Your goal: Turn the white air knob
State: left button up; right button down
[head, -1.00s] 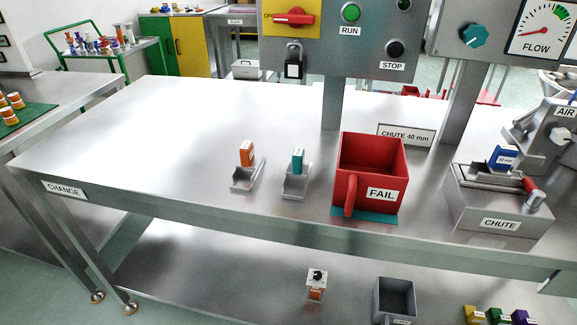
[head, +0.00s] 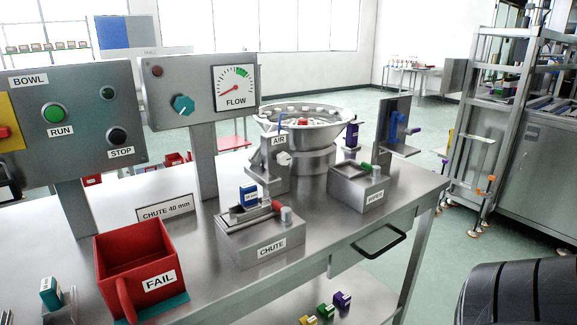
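The white air knob (head: 284,158) sits on the front of a grey bracket labelled AIR (head: 272,172), in the middle of the head view. The bracket stands on the steel table just left of the round bowl. The knob looks small and faceted; its exact turn angle is hard to tell. The FLOW gauge (head: 236,88) on the grey panel to the left has a red needle pointing to the lower left, away from the green band. Neither of my grippers is in view.
The CHUTE block (head: 262,243) with a blue tag stands in front of the AIR bracket. Another grey block (head: 360,190) stands to its right, before the metal bowl (head: 325,128). The red FAIL bin (head: 140,245) is at lower left. A teal knob (head: 183,105) sits beside the gauge.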

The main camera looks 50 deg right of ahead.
aim_at(284, 157)
jog(key=z, duration=1.4)
jog(key=i+l, duration=0.1)
jog(key=l, duration=0.6)
jog(key=i+l, duration=0.15)
jog(key=l, duration=0.2)
